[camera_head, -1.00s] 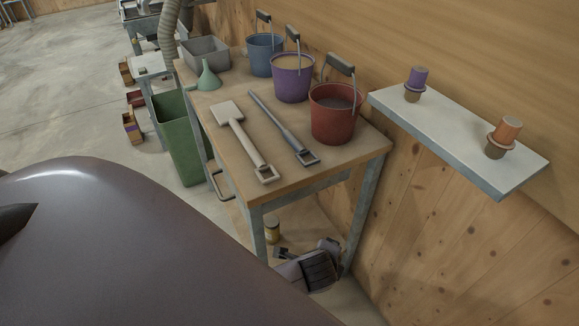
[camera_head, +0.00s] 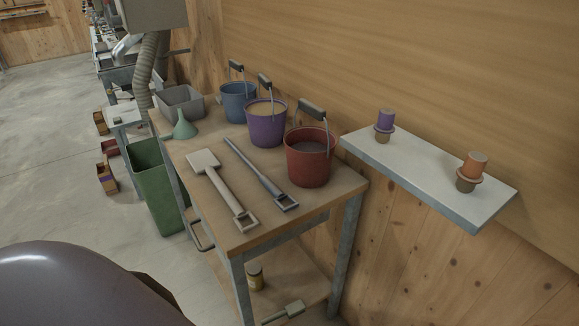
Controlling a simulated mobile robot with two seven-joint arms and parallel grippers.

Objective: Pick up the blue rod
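The blue rod (camera_head: 259,170) is a long, thin blue-grey bar with a square loop handle at its near end. It lies flat on the wooden table (camera_head: 262,235), between a pale flat-bladed paddle (camera_head: 222,186) and the buckets. Nothing holds the rod. Neither of my grippers is in view, so I cannot see whether they are open or shut. Only a dark rounded part of my own body shows at the lower left.
Red (camera_head: 309,160), purple (camera_head: 266,126) and blue (camera_head: 238,104) buckets line the table's wall side. A green funnel (camera_head: 184,127) and grey tray (camera_head: 179,103) stand at its far end. A wall shelf (camera_head: 425,178) juts out at right. A green bin (camera_head: 155,185) stands left.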

